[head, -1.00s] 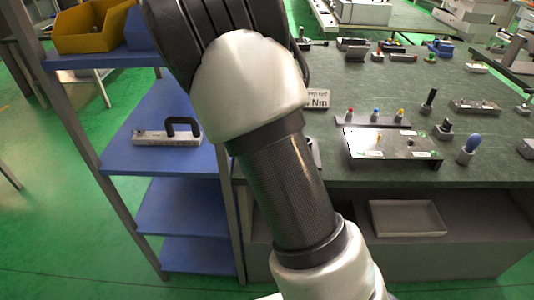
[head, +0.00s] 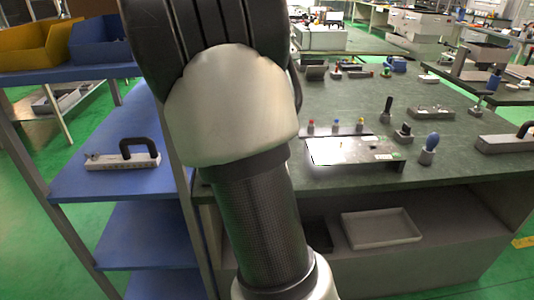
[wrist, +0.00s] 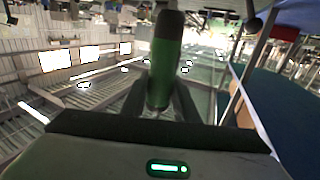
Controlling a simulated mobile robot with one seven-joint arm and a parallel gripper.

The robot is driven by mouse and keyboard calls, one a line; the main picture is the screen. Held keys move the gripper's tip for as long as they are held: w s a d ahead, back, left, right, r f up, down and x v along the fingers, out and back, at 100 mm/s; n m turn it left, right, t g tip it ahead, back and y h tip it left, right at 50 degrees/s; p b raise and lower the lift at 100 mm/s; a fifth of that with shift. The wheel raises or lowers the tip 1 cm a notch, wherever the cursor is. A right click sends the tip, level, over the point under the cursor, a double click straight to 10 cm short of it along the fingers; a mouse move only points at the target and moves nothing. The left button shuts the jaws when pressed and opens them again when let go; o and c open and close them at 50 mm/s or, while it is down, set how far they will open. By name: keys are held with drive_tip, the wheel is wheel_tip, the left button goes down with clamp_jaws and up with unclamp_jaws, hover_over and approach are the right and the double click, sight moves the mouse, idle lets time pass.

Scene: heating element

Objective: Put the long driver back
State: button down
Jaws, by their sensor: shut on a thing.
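The long driver, with a green and dark handle (wrist: 165,55), stands up between the fingers of my gripper (wrist: 160,98) in the wrist view. My gripper is shut on it; the driver's far end is not clear. In the head view my arm fills the middle and hides my gripper and the driver. A small rack (head: 335,132) with red, blue and yellow-topped drivers stands on the dark workbench (head: 450,165). A black-handled tool (head: 386,110) stands upright behind it to the right. A blue-handled tool (head: 432,142) stands in a grey holder to the right.
A flat metal plate (head: 345,151) lies on the bench in front of the rack. A blue shelf (head: 85,180) at left carries a grey block with a black handle (head: 122,157). A grey tray (head: 380,228) sits below the bench top.

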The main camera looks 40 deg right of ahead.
wheel_tip(320, 180, down, 8)
drive_tip(key=shift+f+b, duration=0.25)
drive_tip(key=shift+b, duration=0.9)
drive_tip(key=shift+f, duration=0.1)
drive_tip(key=shift+f, duration=0.15)
drive_tip(key=c, duration=1.4)
unclamp_jaws()
